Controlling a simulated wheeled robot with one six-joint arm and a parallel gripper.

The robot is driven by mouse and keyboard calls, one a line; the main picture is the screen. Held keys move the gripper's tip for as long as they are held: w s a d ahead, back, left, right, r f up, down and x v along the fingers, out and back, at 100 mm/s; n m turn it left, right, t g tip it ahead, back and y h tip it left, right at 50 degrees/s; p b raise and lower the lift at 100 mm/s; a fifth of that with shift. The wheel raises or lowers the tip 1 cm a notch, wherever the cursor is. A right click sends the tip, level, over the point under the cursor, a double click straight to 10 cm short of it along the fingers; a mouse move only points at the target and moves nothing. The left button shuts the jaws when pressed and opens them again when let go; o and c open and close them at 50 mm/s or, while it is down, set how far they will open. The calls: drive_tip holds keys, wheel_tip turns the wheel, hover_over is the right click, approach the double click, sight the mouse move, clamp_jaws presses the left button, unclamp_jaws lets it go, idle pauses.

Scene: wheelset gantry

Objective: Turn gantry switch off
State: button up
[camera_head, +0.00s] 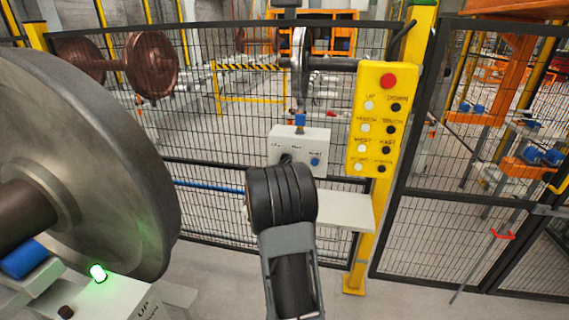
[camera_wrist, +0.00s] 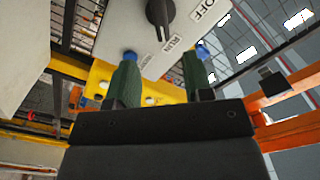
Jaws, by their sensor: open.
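The gantry switch is a black rotary knob (camera_wrist: 160,14) on a pale control box (camera_wrist: 110,35), with the labels OFF and RUN beside it in the wrist view. In the head view the box (camera_head: 318,140) stands in front of the mesh fence, and my arm partly hides its lower left. My gripper (camera_wrist: 160,75) is open, its two green fingers apart and empty below the knob in that picture. Blue buttons (camera_wrist: 203,50) show near the fingertips; I cannot tell whether the fingers touch them. The fingers are hidden in the head view.
A yellow button panel (camera_head: 378,120) with a red button stands right of the box. A white shelf (camera_head: 345,211) is beside my arm. A large steel wheel (camera_head: 100,170) fills the left, above a box with a lit green lamp (camera_head: 98,272). Mesh fence (camera_head: 215,140) runs behind.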

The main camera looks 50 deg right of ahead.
sight(285, 162)
drive_tip(key=p+x, duration=0.2)
drive_tip(key=x, duration=0.9)
drive_tip(key=shift+w+d, duration=0.2)
drive_tip(key=shift+d, duration=0.15)
drive_tip(key=c, duration=0.7)
